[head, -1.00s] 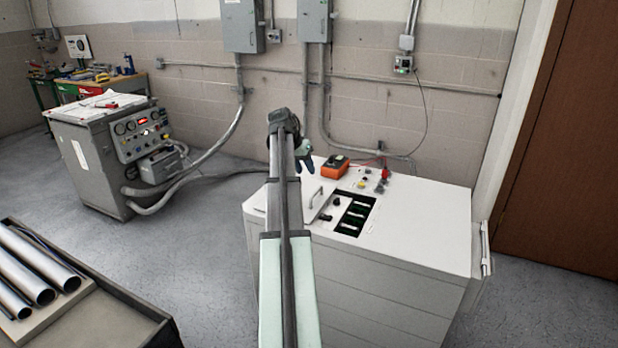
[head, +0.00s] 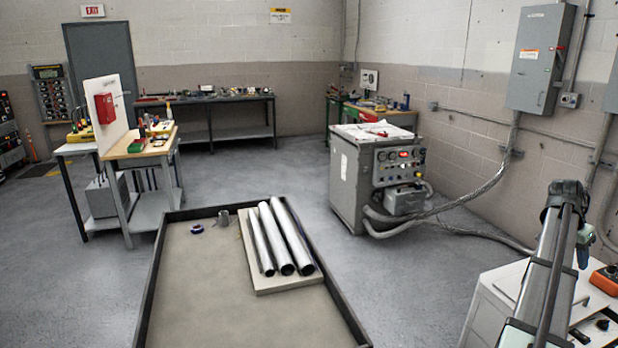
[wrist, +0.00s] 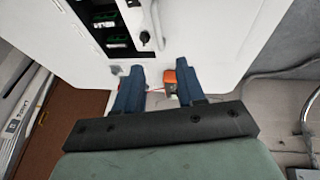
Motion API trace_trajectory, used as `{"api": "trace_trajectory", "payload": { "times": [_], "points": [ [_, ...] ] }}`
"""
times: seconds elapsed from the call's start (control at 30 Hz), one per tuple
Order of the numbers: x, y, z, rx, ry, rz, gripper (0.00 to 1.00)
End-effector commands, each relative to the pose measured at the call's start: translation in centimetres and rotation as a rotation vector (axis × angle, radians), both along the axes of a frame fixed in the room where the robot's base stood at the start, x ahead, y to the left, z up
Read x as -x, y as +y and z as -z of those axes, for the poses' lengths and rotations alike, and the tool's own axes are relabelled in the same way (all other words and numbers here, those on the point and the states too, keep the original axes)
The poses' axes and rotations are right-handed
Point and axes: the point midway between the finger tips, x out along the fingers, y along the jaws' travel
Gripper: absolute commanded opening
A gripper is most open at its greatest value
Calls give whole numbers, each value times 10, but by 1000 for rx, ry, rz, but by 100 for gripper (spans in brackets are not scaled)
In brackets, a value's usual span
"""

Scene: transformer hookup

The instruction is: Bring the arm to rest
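My gripper (wrist: 158,84) has two blue fingers, spread apart with nothing seen held between them. It hangs above the white cabinet (wrist: 215,30). In the head view my arm reaches in from the lower right, and the gripper (head: 583,252) is partly hidden behind it. The orange device (head: 606,279) sits on the cabinet top, cut by the right picture edge. In the wrist view the orange device (wrist: 170,82) shows beyond the fingers, partly covered by the right one.
The cabinet top has a dark recess with green parts (wrist: 105,18) and a grey handle (wrist: 150,38). A grey test console (head: 350,190) with cables stands left of the cabinet. A tray (head: 190,290) with metal pipes (head: 285,240) lies in front. Open floor separates them.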

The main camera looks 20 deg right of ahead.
Motion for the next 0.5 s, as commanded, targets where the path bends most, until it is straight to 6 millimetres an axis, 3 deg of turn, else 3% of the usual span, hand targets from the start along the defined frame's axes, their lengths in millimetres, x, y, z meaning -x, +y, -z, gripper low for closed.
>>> {"api": "trace_trajectory", "payload": {
  "times": [0.13, 0.23, 0.4, 0.5],
  "points": [
    [-33, 17, 21, -33, -4, -69, 39],
    [-71, 41, 49, -76, -8, -157, 39],
    [-132, 97, 114, -159, -5, -315, 39],
    [-152, 127, 153, -197, 5, -380, 39]
  ]
}}
